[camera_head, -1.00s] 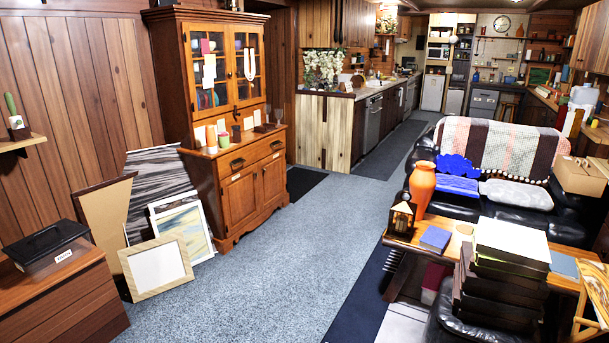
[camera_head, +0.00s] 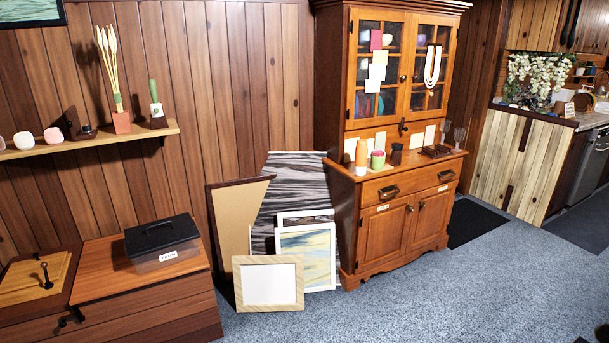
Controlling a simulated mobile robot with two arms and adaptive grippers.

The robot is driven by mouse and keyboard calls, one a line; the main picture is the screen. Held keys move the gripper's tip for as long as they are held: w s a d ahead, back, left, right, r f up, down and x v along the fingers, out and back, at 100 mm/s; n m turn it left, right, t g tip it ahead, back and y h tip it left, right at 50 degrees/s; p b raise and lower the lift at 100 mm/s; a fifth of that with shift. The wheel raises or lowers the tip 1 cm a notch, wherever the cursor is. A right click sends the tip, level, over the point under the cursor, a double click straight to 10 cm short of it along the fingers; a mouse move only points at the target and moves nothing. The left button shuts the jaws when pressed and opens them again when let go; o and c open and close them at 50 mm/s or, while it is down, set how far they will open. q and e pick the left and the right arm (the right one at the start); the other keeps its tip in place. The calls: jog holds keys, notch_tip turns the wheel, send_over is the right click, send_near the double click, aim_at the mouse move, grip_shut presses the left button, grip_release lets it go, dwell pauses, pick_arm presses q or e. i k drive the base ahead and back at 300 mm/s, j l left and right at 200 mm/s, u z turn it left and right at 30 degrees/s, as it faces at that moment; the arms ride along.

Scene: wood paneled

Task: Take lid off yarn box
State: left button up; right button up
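The yarn box (camera_head: 167,260) is a clear box with a white label on its front. Its black lid (camera_head: 161,236) is on top and has a handle. The box sits on the right part of a low wooden chest (camera_head: 105,275) at the lower left. The label's text is too small to read with certainty. Neither of my grippers shows in the head view.
A wooden shelf (camera_head: 85,143) with small objects and a potted plant hangs on the wall above the chest. Picture frames (camera_head: 268,283) lean on the wall right of the chest. A tall wooden cabinet (camera_head: 397,188) stands beyond them. Grey carpet (camera_head: 400,310) is clear in front.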

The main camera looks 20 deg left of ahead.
aim_at(143, 239)
jog(key=i+j+u, duration=0.2)
jog(key=i+u, duration=0.95)
jog(key=i+l+u, duration=0.2)
jog(key=i+u, duration=0.2)
jog(key=i, duration=0.05)
